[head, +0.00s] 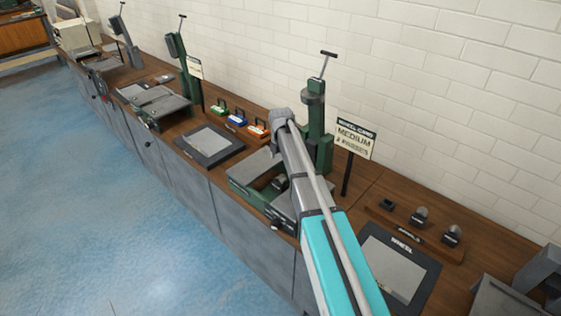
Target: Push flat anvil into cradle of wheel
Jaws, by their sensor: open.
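The wheel, a green machine with a tall column (318,125) and T-handle, stands behind a green and grey base (250,178) on the bench. A small dark rounded part (280,183) shows in the base's gap beside my arm. I cannot tell whether it is the flat anvil, the cradle or part of my gripper. My arm crosses in front of the wheel and its grey joint reaches the column's left side. My gripper's fingers do not show clearly; they are hidden behind the arm. An anvil rack (412,236) at right holds two grey rounded anvils (420,215) (452,235) and a dark block (388,204).
A sign (356,142) reading MEDIUM stands right of the wheel. A grey-topped dark tray (412,275) lies in front of the rack, another (208,143) to the left. Colored handled blocks (237,121) sit behind it. More green machines (183,60) stand farther left. The blue floor is clear.

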